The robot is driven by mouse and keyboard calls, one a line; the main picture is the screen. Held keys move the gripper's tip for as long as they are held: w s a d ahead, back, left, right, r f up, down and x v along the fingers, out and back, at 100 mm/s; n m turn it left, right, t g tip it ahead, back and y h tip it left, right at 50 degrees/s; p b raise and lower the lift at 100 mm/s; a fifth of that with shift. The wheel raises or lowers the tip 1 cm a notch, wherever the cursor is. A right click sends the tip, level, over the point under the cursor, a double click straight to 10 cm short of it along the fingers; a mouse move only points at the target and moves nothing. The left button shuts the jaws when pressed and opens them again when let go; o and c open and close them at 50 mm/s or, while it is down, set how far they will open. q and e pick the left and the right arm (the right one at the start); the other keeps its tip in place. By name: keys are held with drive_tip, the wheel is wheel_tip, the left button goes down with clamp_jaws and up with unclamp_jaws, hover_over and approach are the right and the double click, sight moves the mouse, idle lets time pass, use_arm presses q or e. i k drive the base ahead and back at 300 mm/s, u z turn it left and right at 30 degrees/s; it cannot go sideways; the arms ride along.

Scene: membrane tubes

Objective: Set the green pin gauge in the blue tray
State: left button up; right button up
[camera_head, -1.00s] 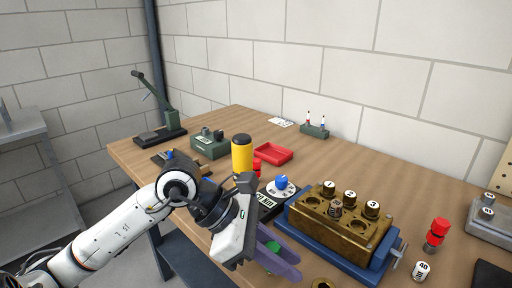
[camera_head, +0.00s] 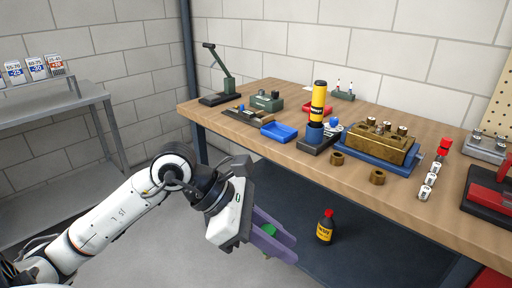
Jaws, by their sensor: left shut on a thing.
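My left gripper (camera_head: 277,240) is in front of the workbench, below the level of its top. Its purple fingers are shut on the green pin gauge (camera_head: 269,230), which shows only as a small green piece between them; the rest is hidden. The blue tray (camera_head: 279,132) lies on the bench top near the front edge, up and behind the gripper, and looks empty. The gripper and tray are apart. My right gripper is not in view.
The wooden bench (camera_head: 335,172) holds a yellow-and-black cylinder (camera_head: 318,104), a brass block in a blue base (camera_head: 382,148), two brass rings and a red tray (camera_head: 317,108). A grey shelf (camera_head: 50,110) is at left.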

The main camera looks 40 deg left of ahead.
sight(269, 135)
drive_tip(key=u, duration=1.05)
drive_tip(key=i, duration=1.65)
drive_tip(key=z, duration=0.55)
